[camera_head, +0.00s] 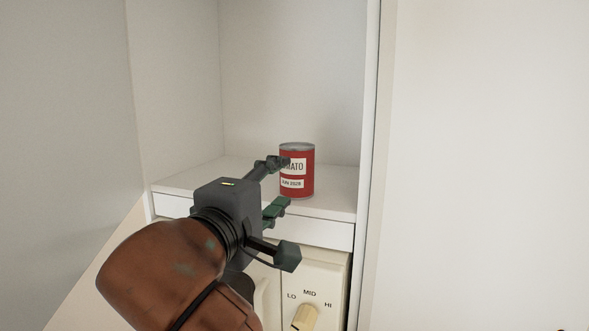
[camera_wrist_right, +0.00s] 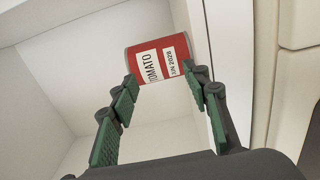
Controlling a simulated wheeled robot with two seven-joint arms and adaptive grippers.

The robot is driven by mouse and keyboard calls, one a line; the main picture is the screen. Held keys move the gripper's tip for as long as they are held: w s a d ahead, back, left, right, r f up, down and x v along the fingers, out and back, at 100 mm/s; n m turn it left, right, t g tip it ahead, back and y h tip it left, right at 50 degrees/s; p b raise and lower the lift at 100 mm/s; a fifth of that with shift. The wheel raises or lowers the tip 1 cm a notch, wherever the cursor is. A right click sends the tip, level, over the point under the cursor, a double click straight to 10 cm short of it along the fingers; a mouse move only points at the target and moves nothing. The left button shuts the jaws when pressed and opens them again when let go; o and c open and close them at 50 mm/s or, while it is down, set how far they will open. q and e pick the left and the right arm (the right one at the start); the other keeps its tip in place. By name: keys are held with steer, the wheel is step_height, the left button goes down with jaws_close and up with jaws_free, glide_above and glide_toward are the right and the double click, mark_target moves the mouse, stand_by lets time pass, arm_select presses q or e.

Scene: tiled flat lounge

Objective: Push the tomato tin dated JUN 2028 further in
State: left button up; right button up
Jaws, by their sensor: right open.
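The red tomato tin (camera_head: 306,176) stands upright on a white shelf (camera_head: 335,200) inside an alcove, near the shelf's right side. Its labels read TOMATO, partly hidden, and JUN 2028. In the right wrist view the tin (camera_wrist_right: 157,62) appears turned sideways, beyond the fingertips and between them. My right gripper (camera_head: 276,186) is open in front of the tin, with one finger covering part of its label in the head view. In the wrist view its green-padded fingers (camera_wrist_right: 160,80) are spread with nothing between the pads. I cannot tell whether a fingertip touches the tin. My left gripper is not in view.
The alcove has white side walls and a back wall (camera_head: 290,80). The shelf behind and left of the tin is clear. Below is a panel with a knob (camera_head: 305,318) marked LO, MID and HI. A white upright edge (camera_head: 369,150) bounds the right side.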

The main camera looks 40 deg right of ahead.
mark_target(291, 175)
steer(key=shift+x, duration=6.6)
steer(key=shift+a+f, duration=0.1)
steer(key=shift+a, duration=0.2)
steer(key=b+v, duration=0.1)
steer(key=v, duration=0.3)
steer(key=shift+s+a, duration=0.1)
steer(key=shift+a, duration=0.05)
steer(key=shift+b+v, duration=0.55)
steer(key=shift+v, duration=1.95)
steer(key=shift+s, duration=0.15)
